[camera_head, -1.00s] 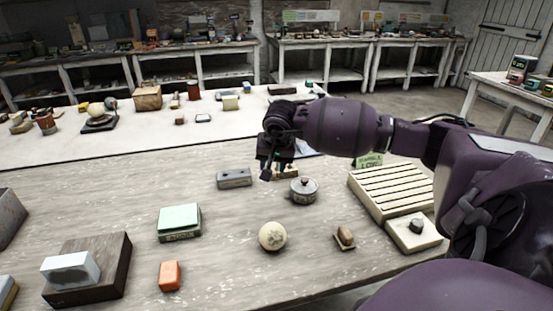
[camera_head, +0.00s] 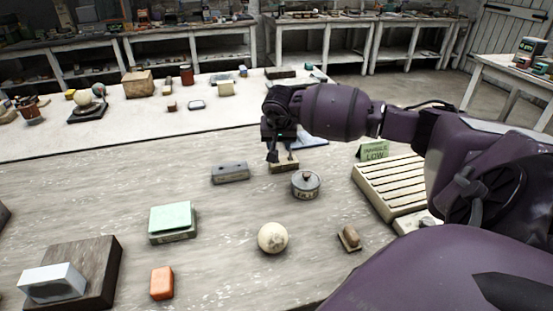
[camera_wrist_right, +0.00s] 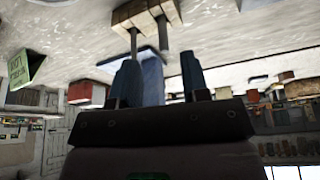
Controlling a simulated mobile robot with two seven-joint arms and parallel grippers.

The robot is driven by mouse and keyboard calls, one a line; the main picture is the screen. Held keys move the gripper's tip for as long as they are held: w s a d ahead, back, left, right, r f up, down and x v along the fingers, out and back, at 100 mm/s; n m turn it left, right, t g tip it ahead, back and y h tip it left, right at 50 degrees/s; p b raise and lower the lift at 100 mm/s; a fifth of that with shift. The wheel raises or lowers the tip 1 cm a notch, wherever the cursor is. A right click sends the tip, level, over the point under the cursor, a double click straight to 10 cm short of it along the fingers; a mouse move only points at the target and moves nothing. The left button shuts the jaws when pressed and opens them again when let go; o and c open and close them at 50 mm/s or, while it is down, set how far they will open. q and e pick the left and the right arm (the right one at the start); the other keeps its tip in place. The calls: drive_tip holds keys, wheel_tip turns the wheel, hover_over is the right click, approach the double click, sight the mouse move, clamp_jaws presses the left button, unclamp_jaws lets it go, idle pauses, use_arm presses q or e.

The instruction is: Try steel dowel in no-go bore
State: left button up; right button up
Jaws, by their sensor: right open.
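A small wooden block (camera_head: 284,168) stands on the bench just below my right gripper (camera_head: 281,157). In the right wrist view, which is upside down, the block (camera_wrist_right: 146,14) carries two upright metal pins, a longer one (camera_wrist_right: 134,40) and a shorter one (camera_wrist_right: 162,34). My right gripper (camera_wrist_right: 160,72) is open, with its fingers apart and pointing at the block. Nothing is seen between the fingertips. A grey metal block (camera_head: 230,173) lies left of the wooden block; its bores are too small to make out. My left gripper is out of view.
A round lidded tin (camera_head: 305,185) stands close in front of the wooden block. A green sign (camera_head: 373,151) and a slatted rack (camera_head: 390,184) are to the right. A plaster sphere (camera_head: 272,238), green-topped box (camera_head: 173,222) and orange block (camera_head: 162,283) lie nearer.

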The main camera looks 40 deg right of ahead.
sight(277, 150)
drive_tip(key=shift+w+x, duration=0.15)
drive_tip(key=shift+x, duration=1.2)
drive_tip(key=shift+w+x, duration=0.15)
drive_tip(key=shift+x, duration=1.2)
drive_tip(key=shift+r, duration=0.15)
drive_tip(key=shift+c, duration=0.3)
clamp_jaws()
